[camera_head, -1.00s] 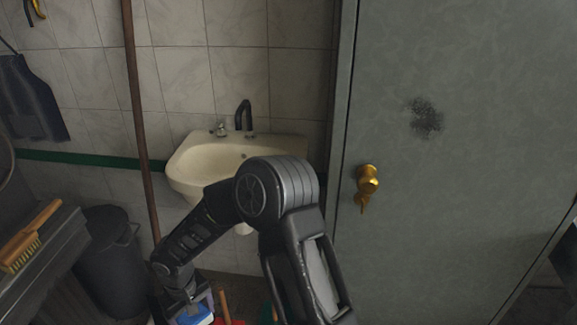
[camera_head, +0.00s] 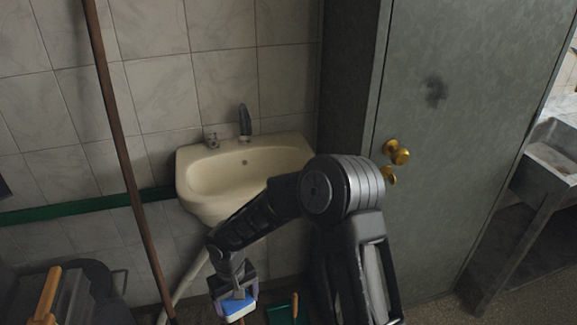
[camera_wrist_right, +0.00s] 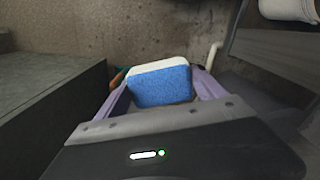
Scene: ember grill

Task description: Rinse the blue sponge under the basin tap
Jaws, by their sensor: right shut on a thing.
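The blue sponge (camera_head: 238,306) with a white layer is held in my right gripper (camera_head: 236,294), low in front of the basin. The sponge (camera_wrist_right: 162,84) also shows between the fingers of my right gripper (camera_wrist_right: 162,88) in the right wrist view. The cream basin (camera_head: 222,176) is on the tiled wall, above and behind the gripper. The dark curved tap (camera_head: 244,120) rises from its back rim, with a small metal handle (camera_head: 211,138) to its left. My forearm covers part of the basin's right front. My left gripper is not in view.
A wooden pole (camera_head: 120,150) leans left of the basin. A grey metal cabinet (camera_head: 450,130) with brass knobs (camera_head: 397,152) stands at right. A dark bin (camera_head: 95,280) and a green dustpan (camera_head: 281,313) are low down. The space above the basin is clear.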

